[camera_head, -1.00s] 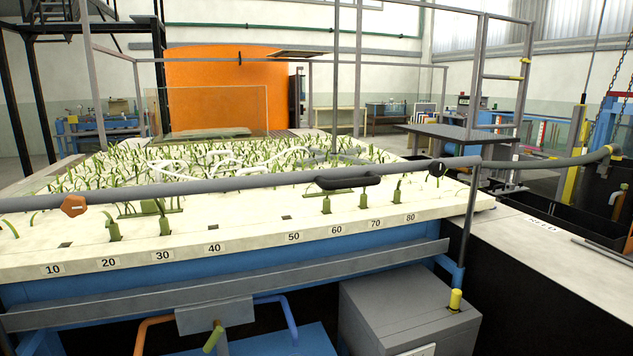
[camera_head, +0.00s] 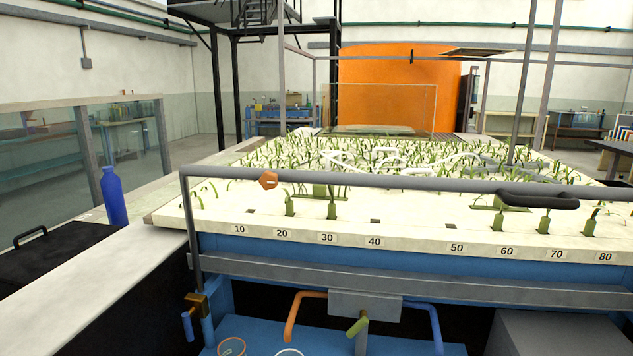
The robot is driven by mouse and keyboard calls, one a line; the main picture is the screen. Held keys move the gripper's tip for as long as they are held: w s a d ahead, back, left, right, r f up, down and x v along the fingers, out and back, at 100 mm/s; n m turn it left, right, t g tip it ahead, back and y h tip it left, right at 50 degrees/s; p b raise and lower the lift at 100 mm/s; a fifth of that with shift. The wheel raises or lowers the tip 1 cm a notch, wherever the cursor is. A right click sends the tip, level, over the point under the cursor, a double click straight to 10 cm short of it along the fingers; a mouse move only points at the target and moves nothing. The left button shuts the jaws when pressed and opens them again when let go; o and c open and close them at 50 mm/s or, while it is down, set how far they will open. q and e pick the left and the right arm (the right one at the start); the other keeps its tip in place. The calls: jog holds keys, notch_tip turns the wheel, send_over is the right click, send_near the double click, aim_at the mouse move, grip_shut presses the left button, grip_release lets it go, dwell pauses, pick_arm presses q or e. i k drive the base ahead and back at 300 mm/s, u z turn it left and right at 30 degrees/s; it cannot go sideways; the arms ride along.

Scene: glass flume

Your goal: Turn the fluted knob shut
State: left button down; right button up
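An orange many-sided knob (camera_head: 268,180) sits on the grey rail (camera_head: 400,184) along the near edge of the flume bed. It has a small pale mark on its face; whether its rim is fluted is too small to tell. Below the bed, a tap with a green handle (camera_head: 357,328) hangs from a grey block (camera_head: 365,303), between an orange bent pipe and a blue bent pipe. At the lower left, a brass fitting (camera_head: 196,301) carries a blue lever (camera_head: 188,325). I cannot tell whether any of these is open or shut. Neither of my grippers is in view.
A blue bottle (camera_head: 113,197) stands on the white ledge at left, near a black lid with a handle (camera_head: 45,255). A black oblong handle (camera_head: 538,199) is on the rail at right. Two rings, orange (camera_head: 231,347) and white (camera_head: 290,352), lie on the blue surface below.

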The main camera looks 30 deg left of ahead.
aim_at(268, 180)
jog(key=u, duration=2)
jog(key=k, duration=1.2)
jog(key=u, duration=0.2)
